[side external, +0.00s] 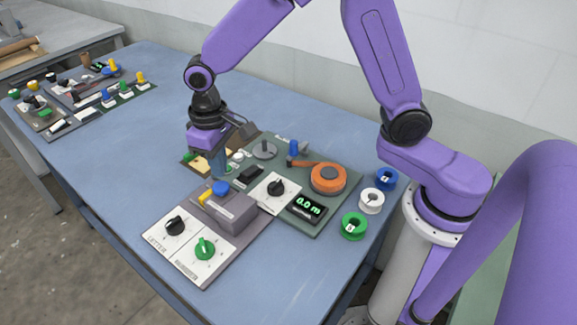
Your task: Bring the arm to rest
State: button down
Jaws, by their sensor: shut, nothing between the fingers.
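My purple arm reaches over the blue table from the right. My gripper (216,162) points down at the far left part of the control panel. It is shut with nothing seen between its fingers. Its fingertips are close to a small yellowish part (194,162) and a white round part (237,156); I cannot tell whether it touches either one.
The panel holds a grey box with a blue knob (221,188), a green dial (204,247), a black dial (176,225), an orange reel (327,178) and a display reading 0.0 m (307,207). Three spools, one green (353,226), stand right. The table's middle (130,150) is clear.

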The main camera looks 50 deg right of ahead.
jog(key=s+d+r+n, duration=0.2)
jog(key=s+d+n, duration=0.1)
jog(key=s, duration=0.5)
jog(key=s+d+r+n, duration=0.2)
jog(key=s+d+n, duration=0.1)
jog(key=s+d, duration=0.3)
jog(key=s+d+r+n, duration=0.2)
jog(key=s+d, duration=0.3)
jog(key=s, duration=0.6)
jog(key=shift+n, duration=0.6)
